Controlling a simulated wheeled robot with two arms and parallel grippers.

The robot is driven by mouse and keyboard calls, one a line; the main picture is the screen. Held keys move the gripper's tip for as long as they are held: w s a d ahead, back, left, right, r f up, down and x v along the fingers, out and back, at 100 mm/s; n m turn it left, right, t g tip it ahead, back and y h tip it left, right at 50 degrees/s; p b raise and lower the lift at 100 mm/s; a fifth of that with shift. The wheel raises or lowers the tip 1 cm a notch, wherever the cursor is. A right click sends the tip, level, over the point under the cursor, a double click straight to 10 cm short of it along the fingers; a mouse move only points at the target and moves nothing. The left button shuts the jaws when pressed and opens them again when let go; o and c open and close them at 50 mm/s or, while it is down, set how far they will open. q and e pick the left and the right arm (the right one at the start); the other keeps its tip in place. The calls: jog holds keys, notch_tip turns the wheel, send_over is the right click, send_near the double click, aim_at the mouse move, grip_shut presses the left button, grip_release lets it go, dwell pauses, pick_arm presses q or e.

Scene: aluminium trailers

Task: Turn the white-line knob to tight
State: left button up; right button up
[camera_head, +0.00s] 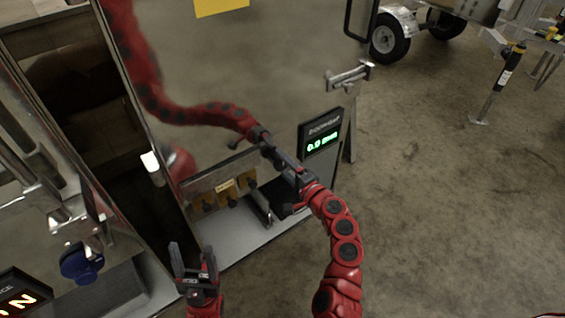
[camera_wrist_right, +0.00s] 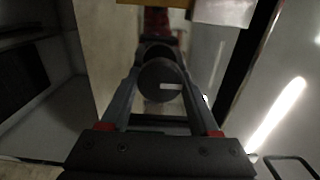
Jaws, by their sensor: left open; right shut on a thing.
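The white-line knob (camera_wrist_right: 152,76) is a dark round knob between the two fingers of my right gripper (camera_wrist_right: 165,95) in the right wrist view. Its short white line lies about level, from the middle toward the right. In the head view my right gripper (camera_head: 268,146) is shut at the shiny metal panel, and the knob is too small or hidden to make out there. My left gripper (camera_head: 190,262) is open and empty, fingers up, low in front of the panel.
A display (camera_head: 321,133) with green digits, seemingly 0.0, stands right of the gripper. A yellow-labelled bracket with dark knobs (camera_head: 222,191) sits lower left. A blue knob (camera_head: 82,263) is at far left. The shiny panel (camera_head: 290,60) mirrors my arm. Open floor lies right.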

jog(key=o, duration=1.3)
jog(key=shift+o, duration=0.2)
jog(key=shift+d, duration=0.1)
jog(key=p+v, duration=0.2)
jog(key=v, duration=1.5)
jog(key=shift+s, duration=0.15)
